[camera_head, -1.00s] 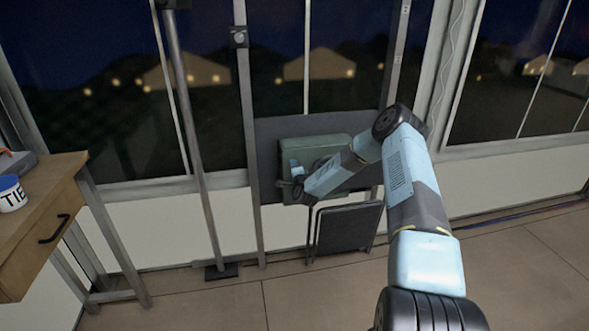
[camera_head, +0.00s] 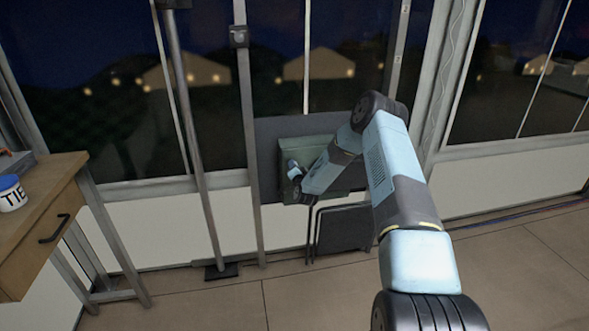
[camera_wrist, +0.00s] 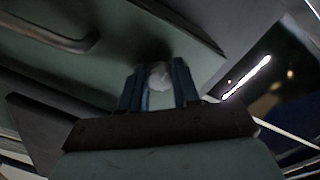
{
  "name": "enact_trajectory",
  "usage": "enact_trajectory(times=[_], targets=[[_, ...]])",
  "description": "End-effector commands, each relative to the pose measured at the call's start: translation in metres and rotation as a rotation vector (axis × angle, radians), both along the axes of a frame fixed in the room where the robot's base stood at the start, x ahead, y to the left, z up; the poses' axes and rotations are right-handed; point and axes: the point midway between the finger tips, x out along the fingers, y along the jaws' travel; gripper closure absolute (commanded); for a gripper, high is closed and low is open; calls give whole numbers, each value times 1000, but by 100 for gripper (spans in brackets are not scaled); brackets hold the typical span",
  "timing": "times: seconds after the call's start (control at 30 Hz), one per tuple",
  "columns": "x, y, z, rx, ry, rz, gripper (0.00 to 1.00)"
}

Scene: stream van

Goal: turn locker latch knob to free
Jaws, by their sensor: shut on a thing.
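The green locker (camera_head: 300,151) is fixed to a dark panel in front of the window wall in the head view. Its green face fills much of the wrist view (camera_wrist: 125,58). A pale, rounded latch knob (camera_wrist: 160,72) shows between the fingers of my gripper (camera_wrist: 160,88). The blue fingers stand on either side of it, and my gripper is shut on it. Only the knob's end shows, so its turn angle cannot be read. In the head view my arm covers the locker's right part and the knob.
A dark folded panel (camera_head: 345,228) stands below the locker. Upright grey poles (camera_head: 196,140) stand to its left. A wooden drawer table (camera_head: 42,215) with a white tub (camera_head: 11,194) is at far left. The floor in front is clear.

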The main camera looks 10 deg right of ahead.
Motion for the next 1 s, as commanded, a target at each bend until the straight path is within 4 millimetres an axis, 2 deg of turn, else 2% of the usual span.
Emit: enact_trajectory(times=[0.03, 0.3, 0.33, 0.57, 0.87, 1.0], targets=[[-2, 3, -6, 0, 12, 5, 99], [-3, 3, -6, 1, 12, 4, 99], [-3, 3, -6, 1, 12, 4, 67], [-1, 1, -3, 0, 7, 2, 45], [-2, 0, -2, 0, 3, 1, 43], [-14, 0, -2, 0, 3, 1, 43]])
